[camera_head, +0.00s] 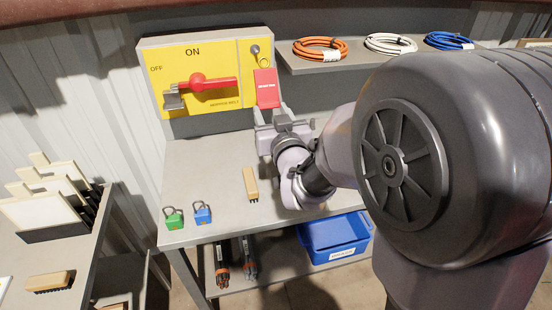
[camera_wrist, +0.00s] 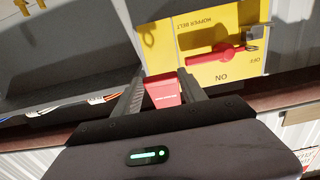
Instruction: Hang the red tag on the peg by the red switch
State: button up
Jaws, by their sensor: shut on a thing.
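The red tag (camera_head: 266,88) is upright in front of the right end of the yellow panel (camera_head: 218,60). My gripper (camera_head: 270,113) is shut on its lower part from below. In the wrist view the tag (camera_wrist: 163,93) shows between the two fingers (camera_wrist: 162,82). A ring-like shape (camera_head: 265,61) shows at the tag's top. The peg (camera_head: 255,49) is a small round grey end at the panel's upper right, just above and left of it. Whether ring and peg touch, I cannot tell. The red switch (camera_head: 208,83) lies level on the panel, left of the tag; it also shows in the wrist view (camera_wrist: 215,55).
A shelf (camera_head: 390,62) with orange (camera_head: 320,47), white and blue cable coils is right of the panel. A brush (camera_head: 250,184), a green padlock (camera_head: 174,218) and a blue padlock (camera_head: 202,212) lie on the bench (camera_head: 205,165). A blue bin (camera_head: 335,240) is below.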

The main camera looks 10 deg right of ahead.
jog(key=shift+r, duration=0.4)
jog(key=shift+w+r, duration=0.15)
jog(key=shift+w, duration=0.4)
jog(key=w, duration=0.7)
jog(key=shift+w+f, duration=0.3)
jog(key=shift+f, duration=0.1)
jog(key=shift+w+f, duration=0.15)
jog(key=shift+w, duration=0.05)
grip_shut()
jog(key=shift+w+f, duration=0.35)
jog(key=shift+w, duration=0.05)
jog(key=o, duration=1.4)
grip_release()
